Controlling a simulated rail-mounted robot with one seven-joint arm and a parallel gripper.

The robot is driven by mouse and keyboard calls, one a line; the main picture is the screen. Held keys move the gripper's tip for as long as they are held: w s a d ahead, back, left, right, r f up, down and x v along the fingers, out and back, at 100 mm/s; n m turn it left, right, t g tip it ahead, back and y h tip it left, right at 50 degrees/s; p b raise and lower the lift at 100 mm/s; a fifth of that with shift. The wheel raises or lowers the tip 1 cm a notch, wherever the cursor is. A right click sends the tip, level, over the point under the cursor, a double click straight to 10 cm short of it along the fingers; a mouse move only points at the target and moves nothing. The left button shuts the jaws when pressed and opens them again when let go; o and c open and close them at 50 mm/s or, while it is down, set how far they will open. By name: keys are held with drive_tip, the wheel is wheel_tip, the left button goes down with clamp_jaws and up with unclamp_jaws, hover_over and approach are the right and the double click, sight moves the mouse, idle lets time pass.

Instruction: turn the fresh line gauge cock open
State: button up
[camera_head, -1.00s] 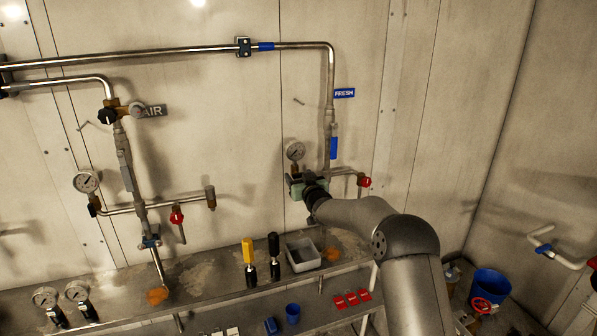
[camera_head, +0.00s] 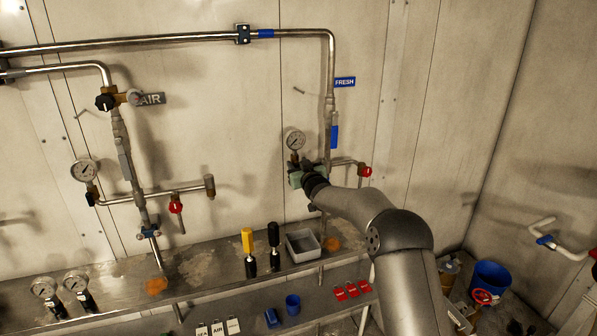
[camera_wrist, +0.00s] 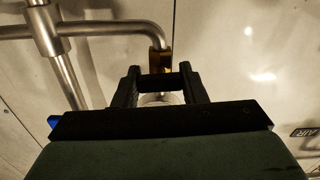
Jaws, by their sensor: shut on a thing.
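The fresh line runs down the wall at the blue FRESH label (camera_head: 344,82). Its round white gauge (camera_head: 296,140) stands just above my gripper (camera_head: 305,172). The gauge cock is hidden behind my gripper in the head view. In the wrist view my gripper (camera_wrist: 162,83) has its two black fingers closed around a short dark bar, which appears to be the cock's handle. A brass fitting (camera_wrist: 161,61) sits just beyond the fingers, at the end of a bent steel pipe (camera_wrist: 110,28). A pale round part, partly hidden, shows behind the fingers. The cock's exact angle cannot be told.
A red-handled valve (camera_head: 366,171) is close to the right of my gripper. The fresh pipe's blue lever (camera_head: 334,137) is above right. Below is a bench (camera_head: 205,262) with a grey tray (camera_head: 302,246) and yellow and black handled tools. The AIR line stands to the left.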

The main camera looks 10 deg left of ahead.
drive_tip(key=n+b, duration=0.1)
drive_tip(key=b, duration=0.1)
drive_tip(key=n+b, duration=0.1)
drive_tip(key=b, duration=0.1)
drive_tip(key=shift+f+n, duration=0.3)
drive_tip(key=shift+r+n+b, duration=0.35)
drive_tip(key=shift+n, duration=0.15)
drive_tip(key=o, duration=1)
drive_tip(key=shift+s, duration=0.15)
drive_tip(key=b+v, duration=0.5)
drive_tip(key=v, duration=1.2)
drive_tip(key=shift+s+d, duration=0.1)
